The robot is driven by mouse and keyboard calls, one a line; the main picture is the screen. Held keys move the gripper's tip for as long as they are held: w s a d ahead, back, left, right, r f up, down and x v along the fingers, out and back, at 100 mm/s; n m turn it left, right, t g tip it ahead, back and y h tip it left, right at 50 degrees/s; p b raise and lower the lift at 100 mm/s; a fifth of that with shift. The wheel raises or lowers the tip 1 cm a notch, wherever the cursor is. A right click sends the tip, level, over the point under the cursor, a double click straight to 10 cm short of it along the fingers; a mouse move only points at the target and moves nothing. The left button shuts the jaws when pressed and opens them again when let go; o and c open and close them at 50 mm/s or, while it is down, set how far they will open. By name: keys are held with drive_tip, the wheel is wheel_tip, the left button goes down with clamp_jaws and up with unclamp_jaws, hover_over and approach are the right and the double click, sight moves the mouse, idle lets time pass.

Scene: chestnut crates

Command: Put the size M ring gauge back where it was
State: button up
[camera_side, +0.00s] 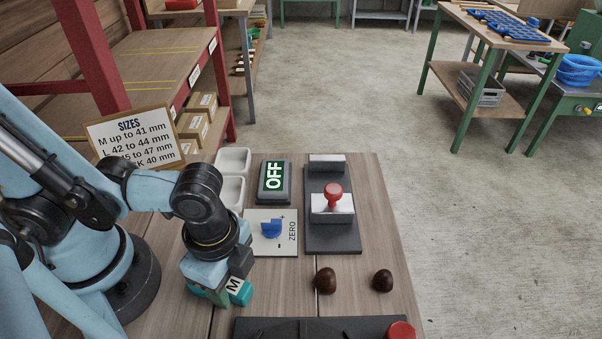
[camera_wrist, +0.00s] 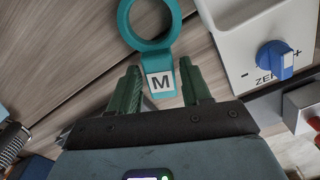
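The size M ring gauge (camera_wrist: 163,84) is a teal ring with a short handle and a white tag marked M. In the side view the gauge (camera_side: 243,296) shows at my gripper (camera_side: 222,292), low at the near left of the table. Its height above the table is hard to tell.
A scale plate with a blue ZERO knob (camera_side: 271,229), an OFF display (camera_side: 274,181) and a dark stand with a red knob (camera_side: 333,195) lie beyond. Two chestnuts (camera_side: 325,281) (camera_side: 382,280) sit right. White trays (camera_side: 232,160) and a dark board (camera_side: 320,327) border the area.

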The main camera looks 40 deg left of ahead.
sight(230, 283)
drive_tip(key=shift+o, duration=0.6)
drive_tip(key=shift+r, duration=0.1)
drive_tip(key=shift+r, duration=6)
drive_tip(key=w+a+n+t, duration=0.7)
drive_tip(key=w+a+n, duration=0.6)
drive_tip(key=w+a, duration=0.1)
drive_tip(key=shift+w+a+r+n, duration=0.3)
drive_tip(key=shift+w+a+r, duration=0.1)
drive_tip(key=shift+w, duration=0.1)
drive_tip(key=shift+o, duration=0.4)
drive_tip(key=shift+d, duration=0.1)
